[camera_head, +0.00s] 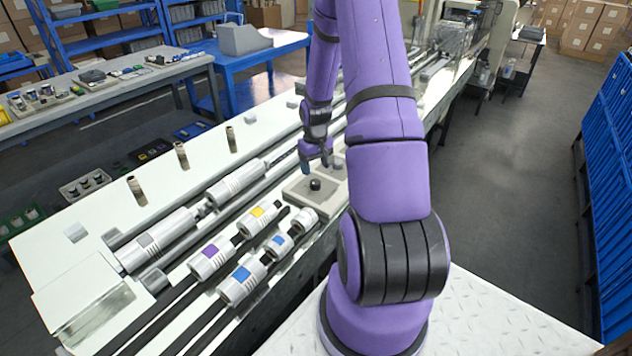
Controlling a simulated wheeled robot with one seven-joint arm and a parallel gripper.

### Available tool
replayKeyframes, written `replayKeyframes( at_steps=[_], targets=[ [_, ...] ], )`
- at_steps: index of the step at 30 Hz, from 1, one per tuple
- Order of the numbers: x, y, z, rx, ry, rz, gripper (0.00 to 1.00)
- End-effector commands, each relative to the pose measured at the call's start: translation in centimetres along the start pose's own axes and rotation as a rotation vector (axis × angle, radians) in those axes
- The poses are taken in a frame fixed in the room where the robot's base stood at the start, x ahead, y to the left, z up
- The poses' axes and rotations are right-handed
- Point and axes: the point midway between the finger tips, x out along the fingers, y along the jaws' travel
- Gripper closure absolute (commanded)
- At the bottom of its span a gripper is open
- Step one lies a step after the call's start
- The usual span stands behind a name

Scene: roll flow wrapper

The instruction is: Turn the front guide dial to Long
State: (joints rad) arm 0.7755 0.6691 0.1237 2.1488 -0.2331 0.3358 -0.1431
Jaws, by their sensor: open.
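A black dial knob (315,184) stands on a flat beige panel (296,194) on the machine bed, near the middle of the view. A second, greyish round piece (337,162) sits just behind it, partly hidden by my gripper. My gripper (322,164) hangs from the purple arm above and slightly behind the black knob. It is open, with nothing seen between its fingers, and looks apart from the knob. Any markings around the dial, including Long, are too small to read.
White and grey rollers with purple, yellow and blue patches (212,257) lie left of the panel, along dark rails. Several brownish upright posts (181,155) stand on the white bed (120,222). A blue rack (612,190) stands at the far right.

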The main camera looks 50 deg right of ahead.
Motion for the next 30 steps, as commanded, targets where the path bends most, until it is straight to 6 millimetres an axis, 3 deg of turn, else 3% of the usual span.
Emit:
replayKeyframes(
  at_steps=[6,12,25,30],
  targets=[
    [3.7,0.0,0.1,0.0,-0.002,0.0,0.35],
    [5.8,-0.1,0.1,-0.001,-0.002,-0.001,0.35],
    [6.5,0.0,0.0,0.0,0.0,0.0,0.35],
    [6.5,0.0,0.0,0.0,0.0,0.0,0.72]
  ],
)
